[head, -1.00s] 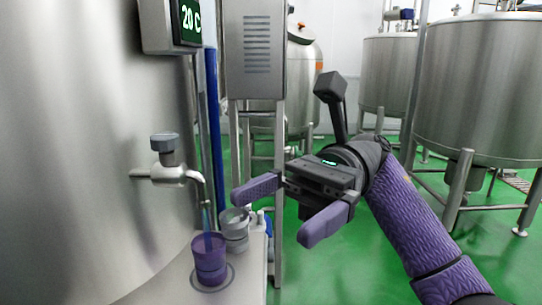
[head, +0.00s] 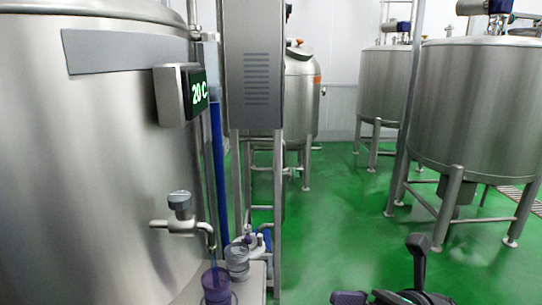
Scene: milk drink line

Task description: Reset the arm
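My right arm's dark wrist (head: 415,292) shows at the bottom edge, right of centre. My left gripper and arm are not in view.
A purple cup (head: 216,287) stands under the tap (head: 180,227) of the large steel tank (head: 90,190). A display reading 20 C (head: 199,94) hangs above. Green floor (head: 340,215) is open in the middle.

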